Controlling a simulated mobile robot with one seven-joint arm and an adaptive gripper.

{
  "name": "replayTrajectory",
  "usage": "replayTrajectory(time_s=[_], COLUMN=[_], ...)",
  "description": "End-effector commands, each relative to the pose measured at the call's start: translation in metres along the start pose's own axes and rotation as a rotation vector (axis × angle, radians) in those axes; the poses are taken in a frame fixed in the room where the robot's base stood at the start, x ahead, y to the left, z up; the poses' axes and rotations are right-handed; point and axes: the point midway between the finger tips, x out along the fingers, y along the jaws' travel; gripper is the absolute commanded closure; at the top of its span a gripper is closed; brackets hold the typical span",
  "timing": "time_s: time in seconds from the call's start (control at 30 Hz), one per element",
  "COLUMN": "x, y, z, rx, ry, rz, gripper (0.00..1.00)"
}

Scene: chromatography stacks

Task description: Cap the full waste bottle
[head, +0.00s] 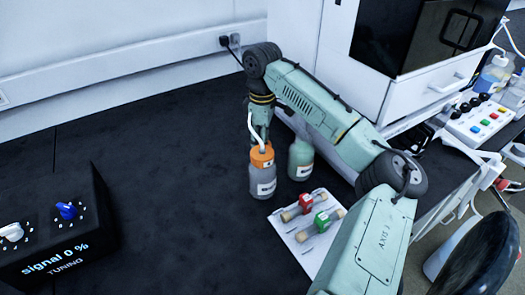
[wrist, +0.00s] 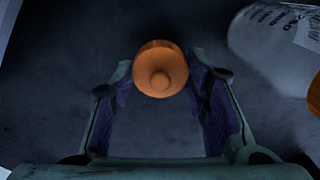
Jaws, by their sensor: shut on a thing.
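My gripper (wrist: 160,85) is shut on a small orange cap (wrist: 160,70) with a round knob, held at the fingertips in the wrist view. In the head view my gripper (head: 263,133) points down just behind a grey bottle (head: 262,183) with an orange top (head: 262,157) and a white tube rising from it. The held cap cannot be made out there. A pale green bottle (head: 300,162) with a label stands to the right of the grey one; no orange cap shows on it. A labelled bottle (wrist: 272,48) shows at the upper right of the wrist view.
A white tray (head: 287,228) with red- and green-marked tubes lies in front of the bottles. A black "signal 0 %" tuning box (head: 55,235) stands at the left. A white instrument (head: 425,95) is behind at the right. The dark bench is clear left of the bottles.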

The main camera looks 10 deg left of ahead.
Motion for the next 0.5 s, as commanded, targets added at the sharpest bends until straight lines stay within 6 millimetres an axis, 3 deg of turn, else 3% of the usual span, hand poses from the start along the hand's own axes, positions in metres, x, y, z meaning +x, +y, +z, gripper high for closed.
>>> replayTrajectory(time_s=[0.1,0.33,0.5], x=[-0.024,-0.060,-0.079], y=[0.000,0.001,0.000], z=[-0.001,0.001,0.012], rx=[-0.001,0.020,0.179], ry=[0.002,0.001,0.003], rz=[0.002,0.003,0.007], gripper=[0.75,0.75,0.75])
